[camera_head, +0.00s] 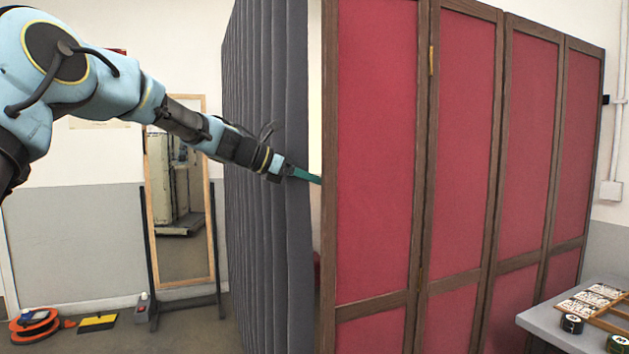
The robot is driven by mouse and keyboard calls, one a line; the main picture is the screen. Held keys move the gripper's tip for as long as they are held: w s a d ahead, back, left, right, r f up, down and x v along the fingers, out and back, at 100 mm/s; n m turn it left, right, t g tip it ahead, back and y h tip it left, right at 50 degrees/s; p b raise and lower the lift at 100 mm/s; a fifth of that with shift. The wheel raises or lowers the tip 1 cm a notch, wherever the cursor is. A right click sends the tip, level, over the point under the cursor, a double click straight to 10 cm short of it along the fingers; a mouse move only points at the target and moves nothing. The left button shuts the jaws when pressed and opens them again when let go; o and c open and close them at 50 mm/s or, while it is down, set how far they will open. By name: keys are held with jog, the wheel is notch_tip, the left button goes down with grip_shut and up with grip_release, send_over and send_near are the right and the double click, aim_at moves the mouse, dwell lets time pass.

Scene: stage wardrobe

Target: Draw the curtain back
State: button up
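A dark grey pleated curtain (252,75) hangs in the middle of the camera_head view, running from the upper edge down to the bottom. My arm reaches in from the left across the front of the curtain. My gripper (306,175), with teal fingers, is at the curtain's right edge, at about mid-height. Its tips extend past that edge into the narrow light gap beside the folding screen. The fingers look close together, but their opening is seen edge-on. I cannot tell whether they touch or hold the curtain's edge.
A red folding screen (378,150) with brown wooden frames stands right of the curtain. A wood-framed standing mirror (182,262) is behind on the left. An orange cable reel (34,325) and a yellow item (97,323) lie on the floor. A grey table (548,318) stands lower right.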

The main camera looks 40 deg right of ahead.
grip_shut()
jog(key=shift+w, duration=0.15)
dwell(0.5)
